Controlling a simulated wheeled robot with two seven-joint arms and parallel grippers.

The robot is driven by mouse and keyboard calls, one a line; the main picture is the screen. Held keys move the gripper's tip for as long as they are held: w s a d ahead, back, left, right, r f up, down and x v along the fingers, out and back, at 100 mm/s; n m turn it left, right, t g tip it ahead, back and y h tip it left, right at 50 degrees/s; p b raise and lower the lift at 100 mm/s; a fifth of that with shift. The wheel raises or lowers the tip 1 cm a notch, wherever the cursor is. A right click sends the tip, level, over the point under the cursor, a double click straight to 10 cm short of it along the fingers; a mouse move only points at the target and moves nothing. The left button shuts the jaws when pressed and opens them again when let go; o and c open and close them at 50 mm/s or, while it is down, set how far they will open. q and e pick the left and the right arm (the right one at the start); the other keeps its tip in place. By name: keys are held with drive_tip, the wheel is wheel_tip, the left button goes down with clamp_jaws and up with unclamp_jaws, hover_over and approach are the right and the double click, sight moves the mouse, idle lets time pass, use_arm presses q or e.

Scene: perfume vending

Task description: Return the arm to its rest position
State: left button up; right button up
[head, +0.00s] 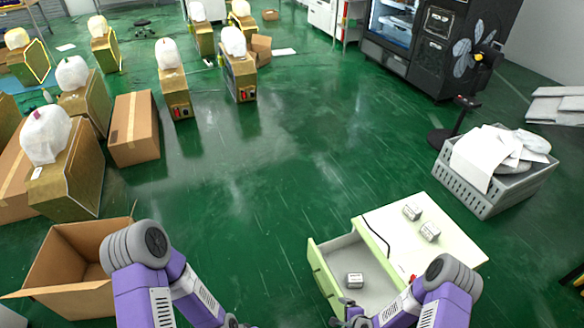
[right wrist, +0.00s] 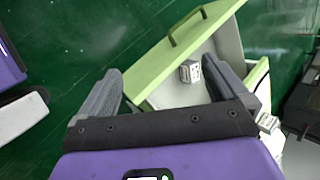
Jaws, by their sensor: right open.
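My right arm reaches in at the bottom right of the head view, with its gripper (head: 350,312) low beside the open drawer. In the right wrist view this gripper (right wrist: 160,72) has its two fingers spread apart, with nothing between them. The drawer (head: 316,268) of a white and green cabinet (head: 455,235) is pulled out. A small grey-white box (head: 354,280) lies in it, also seen in the right wrist view (right wrist: 190,71). My left gripper (head: 232,321) is at the bottom edge of the head view, mostly cut off; its jaws are not clear.
Two small boxes (head: 412,211) (head: 430,232) stand on the cabinet top. A grey crate (head: 480,190) with white sheets stands at right. An open cardboard box (head: 75,255) is near my left arm. Several cartons stand at left. The green floor (head: 260,185) between is clear.

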drive_tip(key=s+a+r+n+g+y+b, duration=0.1)
drive_tip(key=s+a+r+n+g, duration=0.5)
drive_tip(key=s+n, duration=0.6)
wheel_tip(320, 180, up, 3)
drive_tip(key=a+n, duration=0.2)
drive_tip(key=n, duration=0.1)
drive_tip(key=shift+s+a, duration=0.15)
drive_tip(key=shift+s, duration=0.15)
